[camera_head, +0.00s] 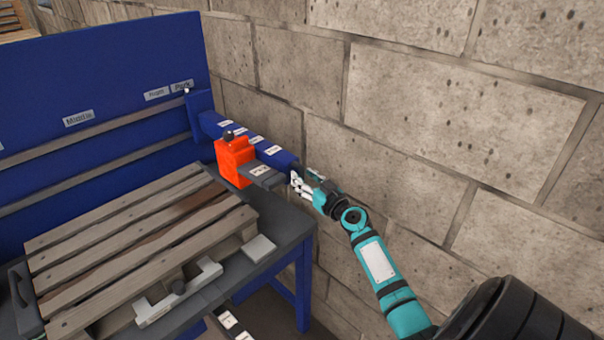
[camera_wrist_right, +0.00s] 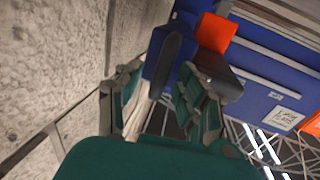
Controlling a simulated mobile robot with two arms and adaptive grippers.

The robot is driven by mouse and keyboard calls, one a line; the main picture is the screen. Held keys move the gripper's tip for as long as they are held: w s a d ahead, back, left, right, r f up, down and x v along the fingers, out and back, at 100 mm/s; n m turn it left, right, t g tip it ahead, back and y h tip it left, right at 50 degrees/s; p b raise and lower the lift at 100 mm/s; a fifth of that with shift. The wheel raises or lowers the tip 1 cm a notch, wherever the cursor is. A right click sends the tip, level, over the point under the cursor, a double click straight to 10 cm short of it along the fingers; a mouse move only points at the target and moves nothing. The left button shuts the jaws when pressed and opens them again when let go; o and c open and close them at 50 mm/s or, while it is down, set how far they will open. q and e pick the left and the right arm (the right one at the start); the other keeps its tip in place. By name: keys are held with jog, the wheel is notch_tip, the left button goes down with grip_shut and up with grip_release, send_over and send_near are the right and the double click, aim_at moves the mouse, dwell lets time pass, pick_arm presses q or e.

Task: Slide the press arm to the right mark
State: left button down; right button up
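The press arm is a blue beam (camera_head: 210,124) that reaches out from the tall blue back panel (camera_head: 120,65), near the panel's right end. An orange block (camera_head: 234,160) with a dark knob sits on its side. The panel carries label plates: one reads like "Middle" (camera_head: 79,118), one like "Right" (camera_head: 156,94), one like "Park" (camera_head: 181,86). The beam's base is beside the last. My right gripper (camera_head: 300,184) is at the beam's free end. In the right wrist view its fingers are apart, with the beam's end (camera_wrist_right: 158,68) between or just beyond them; contact is unclear. My left gripper is out of view.
A wooden pallet (camera_head: 140,235) lies on the dark bench below the beam, with a light grey clamp bar (camera_head: 180,292) at its front. A block wall (camera_head: 440,110) stands close along the right side, behind my right arm.

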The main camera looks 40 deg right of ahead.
jog(key=shift+w, duration=0.75)
grip_shut()
jog(key=shift+d, duration=0.1)
jog(key=shift+w, duration=0.15)
